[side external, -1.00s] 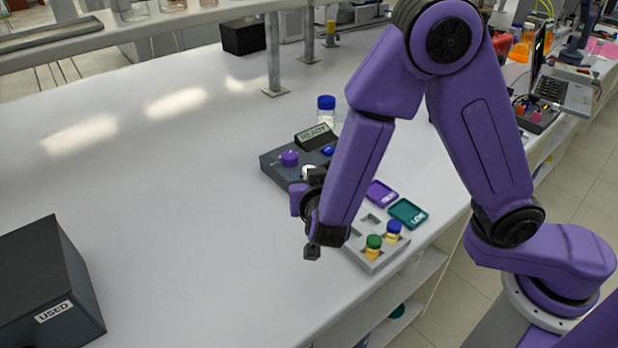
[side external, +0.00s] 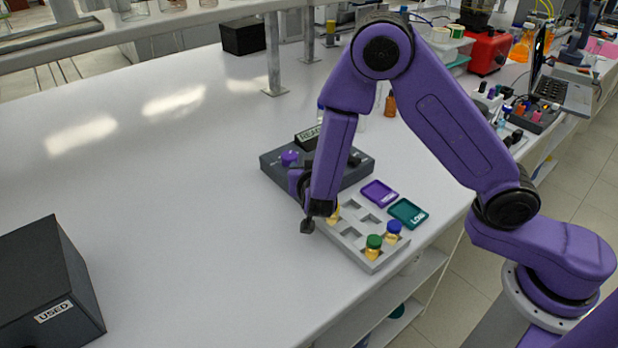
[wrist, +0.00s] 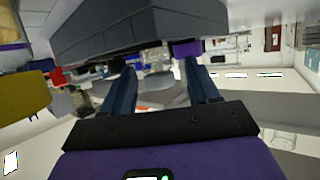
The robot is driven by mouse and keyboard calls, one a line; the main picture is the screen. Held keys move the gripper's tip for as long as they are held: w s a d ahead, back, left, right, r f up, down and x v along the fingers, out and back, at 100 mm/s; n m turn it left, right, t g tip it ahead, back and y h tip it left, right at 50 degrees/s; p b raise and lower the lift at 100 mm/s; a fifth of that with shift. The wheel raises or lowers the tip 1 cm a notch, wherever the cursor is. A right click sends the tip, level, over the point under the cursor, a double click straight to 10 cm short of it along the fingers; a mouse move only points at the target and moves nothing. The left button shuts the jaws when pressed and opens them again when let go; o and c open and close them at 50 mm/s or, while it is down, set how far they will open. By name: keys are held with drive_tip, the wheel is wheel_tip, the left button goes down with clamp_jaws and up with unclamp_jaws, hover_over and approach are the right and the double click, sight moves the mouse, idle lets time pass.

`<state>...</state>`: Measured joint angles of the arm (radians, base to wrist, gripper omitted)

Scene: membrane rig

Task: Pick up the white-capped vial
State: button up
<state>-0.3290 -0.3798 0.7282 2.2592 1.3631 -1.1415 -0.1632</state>
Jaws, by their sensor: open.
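The white-capped vial cannot be picked out for certain. In the side view an amber vial (side external: 334,214) stands in the grey rack (side external: 352,250), partly behind my gripper, and its cap is hidden. My gripper (side external: 307,226) is low beside the rack's far left end. In the wrist view my gripper (wrist: 158,72) has its two fingers apart with nothing held between them. A green-capped vial (side external: 373,247) and a blue-capped vial (side external: 393,232) stand in the near end of the rack.
A grey device with a purple knob (side external: 289,158) stands behind my gripper. A purple tray (side external: 379,193) and a teal tray (side external: 408,213) lie right of the rack. A black box marked USED (side external: 45,270) is at left. The bench between is clear.

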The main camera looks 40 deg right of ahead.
drive_tip(key=c, duration=1)
drive_tip(key=shift+r, duration=0.2)
